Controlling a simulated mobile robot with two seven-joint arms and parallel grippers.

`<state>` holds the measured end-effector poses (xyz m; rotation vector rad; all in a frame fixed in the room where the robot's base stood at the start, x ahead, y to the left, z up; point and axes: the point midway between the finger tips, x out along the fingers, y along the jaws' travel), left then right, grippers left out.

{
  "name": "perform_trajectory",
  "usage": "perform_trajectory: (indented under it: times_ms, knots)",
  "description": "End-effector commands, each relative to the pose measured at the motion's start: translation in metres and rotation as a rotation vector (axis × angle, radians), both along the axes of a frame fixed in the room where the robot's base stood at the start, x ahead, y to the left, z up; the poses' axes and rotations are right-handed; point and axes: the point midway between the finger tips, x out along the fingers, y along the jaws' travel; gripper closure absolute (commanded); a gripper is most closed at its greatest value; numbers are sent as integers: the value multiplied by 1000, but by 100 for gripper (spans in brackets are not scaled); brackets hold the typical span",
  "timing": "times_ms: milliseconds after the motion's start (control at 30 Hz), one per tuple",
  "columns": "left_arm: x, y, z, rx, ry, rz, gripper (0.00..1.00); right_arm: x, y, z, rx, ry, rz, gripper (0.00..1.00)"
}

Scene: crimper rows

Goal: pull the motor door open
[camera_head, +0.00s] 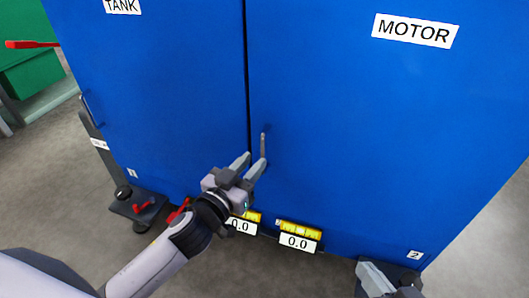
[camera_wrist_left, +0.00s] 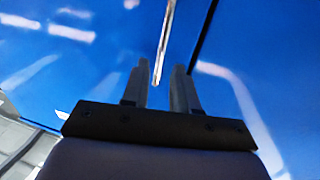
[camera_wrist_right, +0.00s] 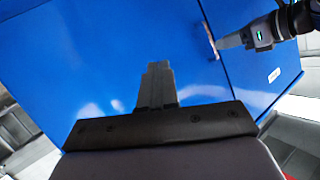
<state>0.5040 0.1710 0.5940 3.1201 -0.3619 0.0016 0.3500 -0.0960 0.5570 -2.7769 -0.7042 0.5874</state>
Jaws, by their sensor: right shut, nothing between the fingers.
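The motor door (camera_head: 390,130) is the blue panel on the right, with a MOTOR label (camera_head: 415,31) near its top. It looks shut, with a thin dark seam along its left edge. Its slim grey handle (camera_head: 263,146) stands upright near that seam. My left gripper (camera_head: 252,164) is open at the lower part of the handle. In the left wrist view the handle (camera_wrist_left: 165,40) runs down between the two fingertips; I cannot tell whether they touch it. My right gripper (camera_wrist_right: 157,70) is shut and empty, low at the right, apart from the handle.
The blue tank door (camera_head: 160,90) is left of the seam. Two displays reading 0.0 (camera_head: 298,241) sit below the doors. A dark stand with red parts (camera_head: 140,205) is on the floor at lower left, and a green box (camera_head: 30,70) is behind. Grey floor shows at right.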

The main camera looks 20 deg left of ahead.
Motion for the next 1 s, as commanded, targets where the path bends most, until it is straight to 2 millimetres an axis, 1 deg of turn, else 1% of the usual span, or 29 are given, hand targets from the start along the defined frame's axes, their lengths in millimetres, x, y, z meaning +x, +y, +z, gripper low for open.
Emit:
perform_trajectory:
  times_ms: [33, 200, 400, 600, 833, 867, 900, 933, 967, 1000]
  knots:
    - [7, -1, 0, 2, -3, 0, 72, 0, -1, -1, -4, -5, -2, 100]
    - [28, -6, -1, 3, -2, 1, 72, -1, -4, -2, -22, -26, -8, 100]
    - [45, -10, -1, 1, 0, 0, 72, -1, -7, -2, -38, -45, -14, 100]
    - [52, -12, 0, 0, 1, 0, 72, 0, -8, -1, -42, -56, -17, 100]
    - [52, -12, 0, 0, 1, 0, 72, 0, -8, 0, -42, -58, -17, 100]
    - [52, -12, 0, 0, 1, 0, 75, 0, -8, 1, -42, -58, -17, 100]
    - [52, -12, 0, 0, 1, 0, 88, 0, -8, 1, -42, -59, -17, 100]
    - [52, -12, 0, 0, 1, 0, 98, 0, -8, 0, -42, -58, -17, 100]
    - [52, -12, 0, 0, 1, 0, 100, 0, -8, 1, -42, -59, -17, 100]
    - [52, -12, 0, 0, 1, 0, 100, 0, -8, 0, -42, -58, -17, 100]
